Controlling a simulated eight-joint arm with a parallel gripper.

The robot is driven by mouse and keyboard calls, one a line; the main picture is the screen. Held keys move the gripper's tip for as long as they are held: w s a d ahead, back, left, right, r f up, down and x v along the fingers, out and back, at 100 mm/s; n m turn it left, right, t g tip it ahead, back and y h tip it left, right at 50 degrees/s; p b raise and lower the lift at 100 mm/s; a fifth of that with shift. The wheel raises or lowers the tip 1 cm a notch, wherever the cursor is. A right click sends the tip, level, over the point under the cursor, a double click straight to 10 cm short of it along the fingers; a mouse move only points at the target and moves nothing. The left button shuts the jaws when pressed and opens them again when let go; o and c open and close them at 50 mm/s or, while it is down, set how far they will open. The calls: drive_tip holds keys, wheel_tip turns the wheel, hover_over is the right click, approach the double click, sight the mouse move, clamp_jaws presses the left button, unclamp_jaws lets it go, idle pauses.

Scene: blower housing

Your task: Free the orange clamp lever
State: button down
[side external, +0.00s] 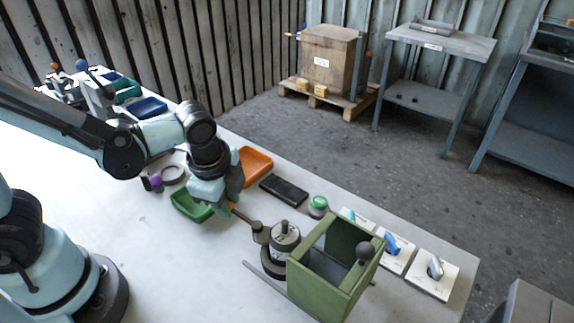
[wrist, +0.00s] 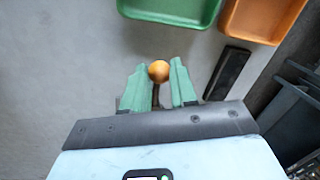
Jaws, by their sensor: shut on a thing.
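The orange clamp lever (side external: 244,217) runs from my gripper down to a dark pivot beside a grey cylindrical clamp body (side external: 285,236). This stands against the left side of the green blower housing (side external: 325,280), an open-topped box with a dark ball knob at its right corner. My gripper (side external: 229,204) is at the lever's free end. In the wrist view its two green fingers (wrist: 159,84) stand on either side of the lever's round orange knob (wrist: 159,70), shut on the lever. The pivot and housing are out of the wrist view.
A green tray (side external: 187,207) and an orange tray (side external: 256,160) lie close behind my gripper. A black flat case (side external: 284,190) and a green-topped round part (side external: 318,206) lie beyond the clamp. Several white cards with parts line the right edge. The table's front left is clear.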

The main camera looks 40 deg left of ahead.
drive_tip(key=shift+s, duration=0.15)
drive_tip(key=s+n, duration=0.1)
drive_tip(key=n, duration=0.1)
drive_tip(key=s+n, duration=0.1)
drive_tip(key=shift+d+n+y, duration=0.3)
drive_tip(key=shift+d+n, duration=0.05)
drive_tip(key=shift+n, duration=0.05)
drive_tip(key=n, duration=0.1)
drive_tip(key=s+d+n, duration=0.1)
drive_tip(key=n, duration=0.1)
drive_tip(key=s+n+g, duration=0.1)
drive_tip(key=shift+d+n+y, duration=0.3)
drive_tip(key=shift+d, duration=0.05)
drive_tip(key=d+n, duration=0.1)
drive_tip(key=s+n, duration=0.1)
drive_tip(key=n, duration=0.1)
drive_tip(key=shift+d+g, duration=0.3)
drive_tip(key=shift+d, duration=0.1)
drive_tip(key=shift+s+d+n+g, duration=0.2)
drive_tip(key=shift+d+n, duration=0.35)
drive_tip(key=shift+n, duration=0.55)
drive_tip(key=shift+s+d+n+g, duration=0.15)
drive_tip(key=shift+d+n, duration=0.4)
drive_tip(key=shift+n, duration=0.55)
drive_tip(key=shift+w, duration=0.1)
drive_tip(key=c, duration=0.9)
unclamp_jaws()
